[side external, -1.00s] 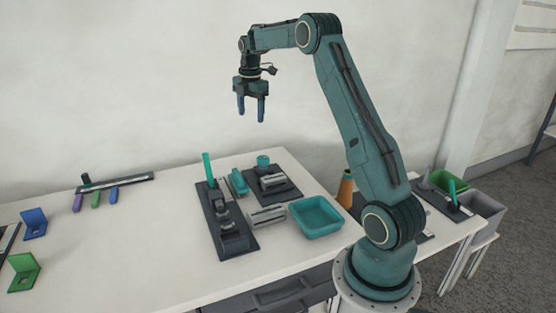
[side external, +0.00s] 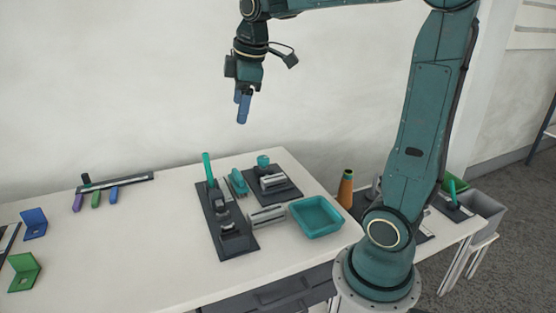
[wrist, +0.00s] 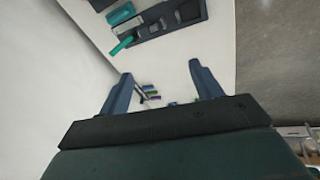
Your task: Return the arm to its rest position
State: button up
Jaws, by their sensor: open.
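My gripper (side external: 241,106) is high above the white table (side external: 140,235) in the side external view, its blue fingers pointing down. It is clear of every object. In the wrist view my gripper (wrist: 163,85) shows two fingers spread well apart with nothing between them. The upper part of my arm runs out of the top of the side external view.
On the table are a dark fixture with an upright teal rod (side external: 207,168), a teal tray (side external: 316,216), a rack of coloured pieces (side external: 115,184), and blue (side external: 34,223) and green (side external: 23,271) brackets. The air around my gripper is free.

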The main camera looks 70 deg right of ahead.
jog(key=s+a+f+m+t, duration=0.1)
jog(key=s+a+f+m, duration=0.1)
jog(key=s+a, duration=0.3)
jog(key=s+a+f+m+t+y, duration=0.1)
jog(key=s+a+f+m, duration=0.2)
jog(key=s+a, duration=0.3)
jog(key=s+m, duration=0.1)
jog(key=s, duration=0.4)
jog(key=shift+s+m, duration=0.3)
jog(key=shift+m, duration=0.1)
